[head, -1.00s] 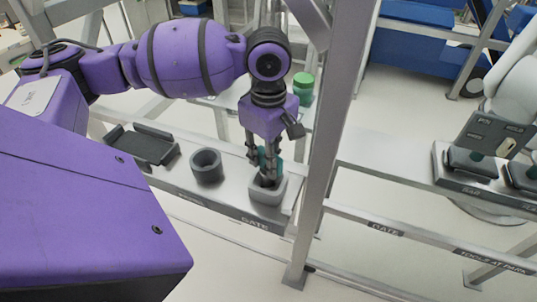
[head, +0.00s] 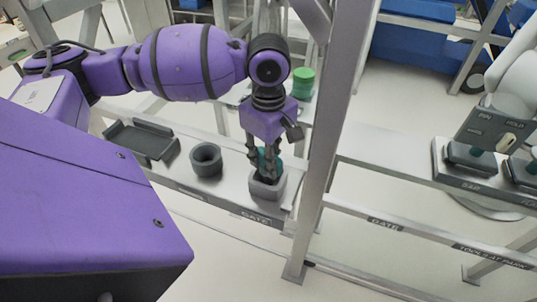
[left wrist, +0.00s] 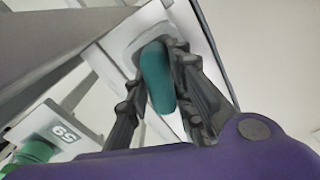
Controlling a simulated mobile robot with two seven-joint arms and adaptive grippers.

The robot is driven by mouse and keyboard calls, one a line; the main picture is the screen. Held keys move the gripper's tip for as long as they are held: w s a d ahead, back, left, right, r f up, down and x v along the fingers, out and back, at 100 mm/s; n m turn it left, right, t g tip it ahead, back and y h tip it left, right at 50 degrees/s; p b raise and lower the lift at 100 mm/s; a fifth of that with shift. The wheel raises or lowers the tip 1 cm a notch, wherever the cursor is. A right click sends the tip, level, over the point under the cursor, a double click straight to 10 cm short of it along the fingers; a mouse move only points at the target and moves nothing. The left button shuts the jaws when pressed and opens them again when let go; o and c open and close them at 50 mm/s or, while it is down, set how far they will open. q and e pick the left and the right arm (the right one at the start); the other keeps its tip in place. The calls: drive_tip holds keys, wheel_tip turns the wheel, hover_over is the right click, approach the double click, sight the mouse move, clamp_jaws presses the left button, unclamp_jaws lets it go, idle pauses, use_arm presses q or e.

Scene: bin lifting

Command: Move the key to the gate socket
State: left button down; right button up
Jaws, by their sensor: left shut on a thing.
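The key (head: 268,160) is a teal, rounded piece between the fingers of my left gripper (head: 265,168). The gripper points down over the gate socket (head: 267,188), a grey square block near the end of the left shelf. My right gripper is not in view.
A grey round cup (head: 206,160) and a dark tray (head: 142,143) stand on the shelf left of the socket. A metal post (head: 322,150) rises close to its right. A green cylinder (head: 303,82) stands behind. A right-hand shelf (head: 385,160) carries dark holders.

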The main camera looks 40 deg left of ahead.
use_arm(q)
drive_tip(key=shift+f, duration=0.1)
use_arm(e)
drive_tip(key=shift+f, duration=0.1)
use_arm(q)
drive_tip(key=c, duration=1.5)
unclamp_jaws()
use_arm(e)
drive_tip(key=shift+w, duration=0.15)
use_arm(q)
drive_tip(key=shift+o, duration=0.7)
drive_tip(key=o, duration=0.5)
drive_tip(key=shift+c, duration=0.2)
drive_tip(key=shift+r+p, duration=2.65)
drive_tip(key=shift+r, duration=1.85)
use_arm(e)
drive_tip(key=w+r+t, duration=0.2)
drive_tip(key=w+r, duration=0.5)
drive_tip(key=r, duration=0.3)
